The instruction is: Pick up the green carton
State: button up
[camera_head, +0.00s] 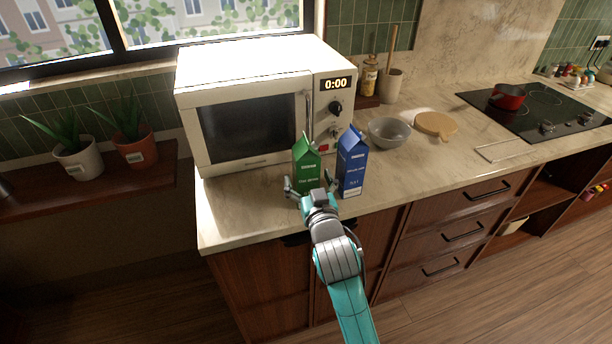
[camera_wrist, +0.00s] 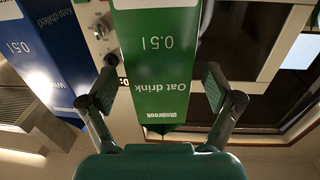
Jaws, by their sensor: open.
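The green carton (camera_head: 307,167) stands upright on the counter in front of the microwave. In the wrist view the green carton (camera_wrist: 160,65) appears upside down, with "Oat drink" and "0.5 l" on its face. My gripper (camera_head: 312,190) is at the near side of the carton. In the wrist view my gripper (camera_wrist: 160,88) is open, one finger to each side of the green carton. I cannot tell whether either finger touches it. The carton's lower part is partly hidden by my gripper in the head view.
A blue carton (camera_head: 352,162) stands close to the right of the green one; it also shows in the wrist view (camera_wrist: 50,50). The microwave (camera_head: 250,110) is behind. A grey bowl (camera_head: 389,133) and a wooden board (camera_head: 436,124) lie farther right. The counter's left front corner is clear.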

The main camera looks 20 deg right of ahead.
jog(key=shift+w+d, duration=0.15)
jog(key=shift+w, duration=1.05)
jog(key=shift+r, duration=0.1)
jog(key=c, duration=1.6)
